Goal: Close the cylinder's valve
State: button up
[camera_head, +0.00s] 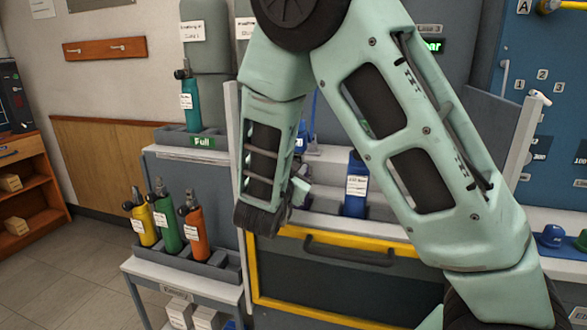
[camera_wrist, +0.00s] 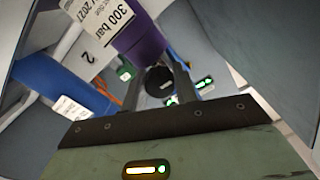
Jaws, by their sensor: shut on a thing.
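A purple cylinder (camera_wrist: 135,35) with a white "300 bar" label fills the top of the wrist view, its end close to my gripper. My gripper (camera_wrist: 160,85) has its two dark fingers on either side of a round black knob (camera_wrist: 158,80), and it is shut on this knob. The knob lies just beyond the purple cylinder's end and looks like its valve; the join is not clearly seen. In the head view my arm and wrist hide the purple cylinder and most of my gripper.
A blue cylinder (camera_head: 356,185) stands on the bench right of my wrist; a blue cylinder (camera_wrist: 60,85) is also close in the wrist view. Yellow (camera_head: 145,222), green (camera_head: 168,225) and orange (camera_head: 194,232) cylinders stand in a lower tray. A teal cylinder (camera_head: 191,103) stands in the "Full" rack (camera_head: 200,141).

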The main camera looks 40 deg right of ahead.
jog(key=o, duration=1)
jog(key=shift+a, duration=0.1)
jog(key=v, duration=1.7)
jog(key=shift+s+a, duration=0.1)
jog(key=shift+s, duration=0.05)
